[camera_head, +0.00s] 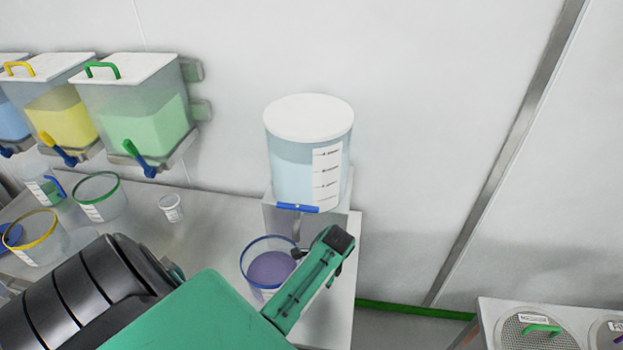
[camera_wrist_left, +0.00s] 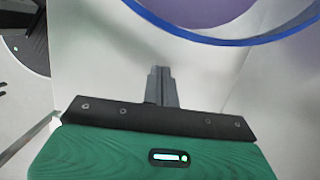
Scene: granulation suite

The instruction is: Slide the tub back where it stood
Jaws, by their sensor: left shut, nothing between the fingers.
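A clear tub with a blue rim and purple contents (camera_head: 268,268) stands on the bench below a clear dispenser with a white lid (camera_head: 308,150). My green left gripper (camera_head: 300,254) is at the tub's right side in the head view, with its body covering part of the tub. In the left wrist view the fingers (camera_wrist_left: 161,86) are shut together and empty. The tub's blue rim (camera_wrist_left: 215,41) arches across the top of that view, beyond the fingertips. Whether the fingers touch the tub wall I cannot tell. My right gripper is not in view.
Clear tubs with a green rim (camera_head: 97,197) and a yellow rim (camera_head: 36,240) stand left on the bench (camera_head: 215,215), near a small cup (camera_head: 171,208). Wall bins with green (camera_head: 140,120) and yellow (camera_head: 62,115) contents hang above. The bench ends just right of the dispenser.

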